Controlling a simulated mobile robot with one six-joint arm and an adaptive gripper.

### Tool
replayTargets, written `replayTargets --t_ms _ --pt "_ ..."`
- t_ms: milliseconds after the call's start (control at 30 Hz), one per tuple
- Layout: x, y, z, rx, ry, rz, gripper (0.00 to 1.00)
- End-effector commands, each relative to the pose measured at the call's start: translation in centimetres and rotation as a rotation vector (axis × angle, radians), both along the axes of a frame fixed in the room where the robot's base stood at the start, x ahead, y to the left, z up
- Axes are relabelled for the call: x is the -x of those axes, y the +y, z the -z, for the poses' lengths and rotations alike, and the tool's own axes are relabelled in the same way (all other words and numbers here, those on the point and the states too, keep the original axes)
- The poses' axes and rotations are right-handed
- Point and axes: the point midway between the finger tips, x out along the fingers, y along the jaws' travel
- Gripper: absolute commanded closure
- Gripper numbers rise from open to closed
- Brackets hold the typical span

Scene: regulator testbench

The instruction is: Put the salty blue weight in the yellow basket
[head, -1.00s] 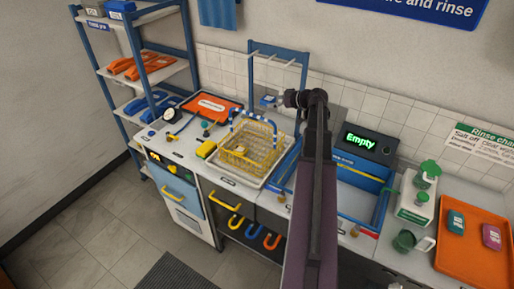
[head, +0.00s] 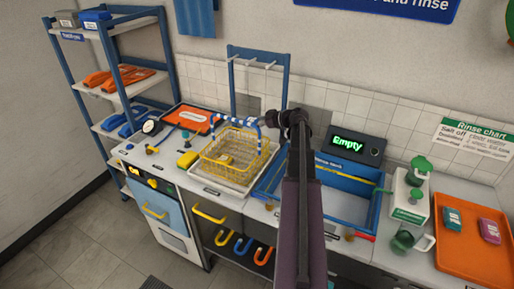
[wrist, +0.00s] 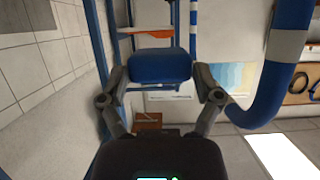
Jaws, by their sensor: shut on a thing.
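My gripper (wrist: 162,85) is shut on a blue weight (wrist: 160,65), held between its two fingers in the wrist view. No salt can be made out on it. In the head view my gripper (head: 270,119) is above the rear right of the yellow wire basket (head: 222,170). The weight is too small there to tell clearly. The basket stands on a pale tray, with a blue-and-white striped handle (head: 226,122) raised over it. In the wrist view the striped handle (wrist: 285,45) passes close to the right of my gripper, apart from the weight.
A blue-rimmed sink (head: 345,215) lies right of the basket, below a display (head: 350,143) reading "Empty". A blue rack frame (head: 232,80) stands behind. An orange tray (head: 468,262) is far right.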

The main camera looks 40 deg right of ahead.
Motion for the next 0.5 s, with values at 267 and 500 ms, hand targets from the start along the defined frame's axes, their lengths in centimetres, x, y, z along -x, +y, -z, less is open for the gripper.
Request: replayTargets --t_ms 267,500 --pt "0.0 0.0 3.0 -0.001 -0.002 -0.001 0.79" --pt "-0.1 0.1 4.9 -0.001 -0.002 -0.001 0.79"
